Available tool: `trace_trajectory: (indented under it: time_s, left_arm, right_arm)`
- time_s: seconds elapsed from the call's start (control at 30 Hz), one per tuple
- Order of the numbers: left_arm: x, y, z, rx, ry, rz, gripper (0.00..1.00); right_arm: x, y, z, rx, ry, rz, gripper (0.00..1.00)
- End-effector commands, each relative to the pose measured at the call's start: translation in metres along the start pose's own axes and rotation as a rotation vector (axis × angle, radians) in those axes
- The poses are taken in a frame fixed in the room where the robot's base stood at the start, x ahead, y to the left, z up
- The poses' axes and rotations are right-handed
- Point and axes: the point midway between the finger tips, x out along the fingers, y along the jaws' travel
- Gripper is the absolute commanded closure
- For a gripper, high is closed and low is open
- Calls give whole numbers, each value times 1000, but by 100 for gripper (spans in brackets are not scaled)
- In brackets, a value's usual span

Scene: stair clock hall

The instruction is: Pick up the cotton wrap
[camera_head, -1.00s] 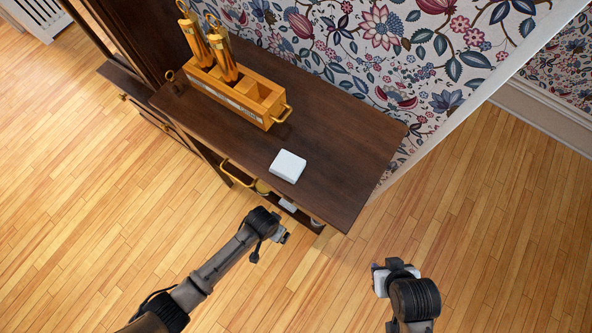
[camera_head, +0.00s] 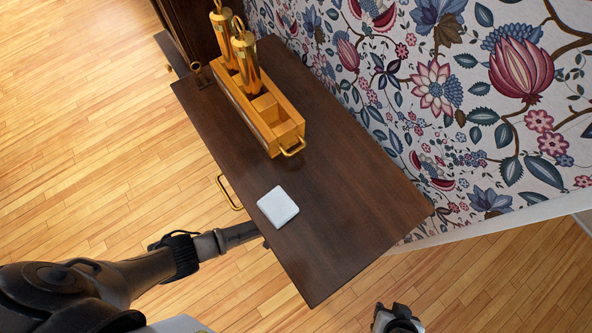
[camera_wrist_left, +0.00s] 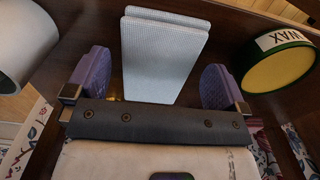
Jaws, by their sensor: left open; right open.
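In the left wrist view, a pale, finely textured folded wrap (camera_wrist_left: 163,58), likely the cotton wrap, stands out between and beyond the purple fingers of my left gripper (camera_wrist_left: 154,82). The fingers are open, with a gap on each side of it. In the head view the left arm reaches under the front edge of the dark tabletop, which hides the gripper and the wrap. My right gripper (camera_head: 397,318) is open and empty at the bottom edge, off the right end of the table.
A tin marked WAX (camera_wrist_left: 278,66) is right of the wrap and a white round container (camera_wrist_left: 25,45) left. On the tabletop (camera_head: 345,215) are a white square block (camera_head: 278,207) and a wooden caddy (camera_head: 285,140) with brass cylinders. A brass handle (camera_head: 228,192) juts out in front. Patterned wallpaper stands behind.

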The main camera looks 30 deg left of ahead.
Motion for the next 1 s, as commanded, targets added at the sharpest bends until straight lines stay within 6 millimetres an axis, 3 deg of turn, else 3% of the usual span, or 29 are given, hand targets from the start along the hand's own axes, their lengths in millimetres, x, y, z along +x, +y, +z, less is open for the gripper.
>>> trace_trajectory:
  time_s: [0.1,0.4,0.83,1.0]
  left_arm:
    - [15,0,-1,0,1,0,0]
    - [17,0,0,0,1,1,0]
    - [17,0,0,0,1,0,41]
    - [17,0,0,0,1,0,43]
  right_arm:
    - [11,0,3,1,1,-1,57]
    - [11,1,0,-1,6,3,57]
    - [11,4,1,-10,5,11,57]
    - [11,4,1,-9,5,10,57]
